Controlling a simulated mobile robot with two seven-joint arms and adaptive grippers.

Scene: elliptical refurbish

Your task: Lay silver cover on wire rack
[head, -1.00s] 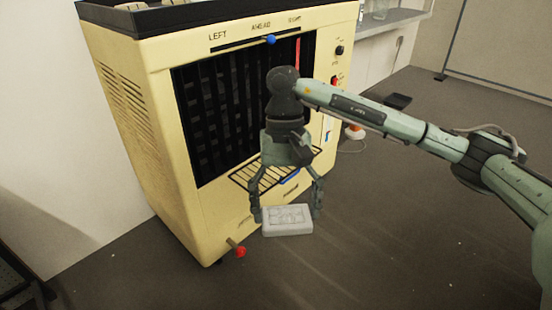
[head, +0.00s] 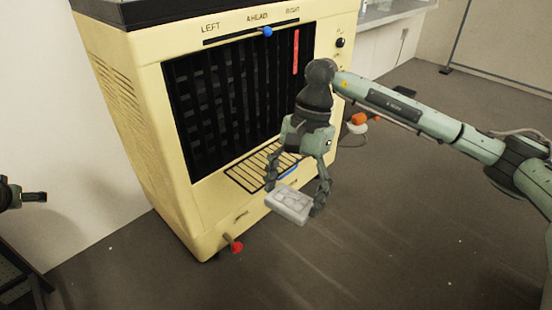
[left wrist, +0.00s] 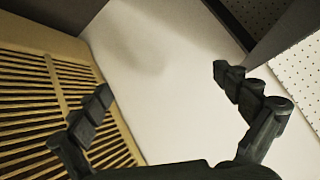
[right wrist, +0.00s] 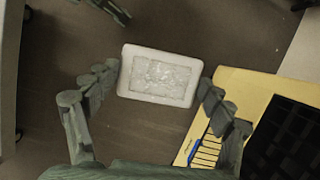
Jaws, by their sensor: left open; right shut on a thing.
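The silver cover (head: 290,204) is a pale rectangular slab with a raised pattern. My right gripper (head: 294,198) is shut on it, with one finger at each end, and holds it in the air. In the right wrist view the cover (right wrist: 160,74) lies between the fingertips (right wrist: 158,82). The wire rack (head: 252,175) is a dark-barred grille at the foot of the cream machine's front opening. The cover is in front of it, lower right in the head view, and apart from it. My left gripper (left wrist: 162,85) is open and empty; part of it shows at the head view's left edge.
The cream machine (head: 135,130) has a dark slatted opening, a blue slider knob (head: 267,31) and a red-tipped lever (head: 236,247) low in front. A blue strip (head: 289,171) lies at the rack's edge.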

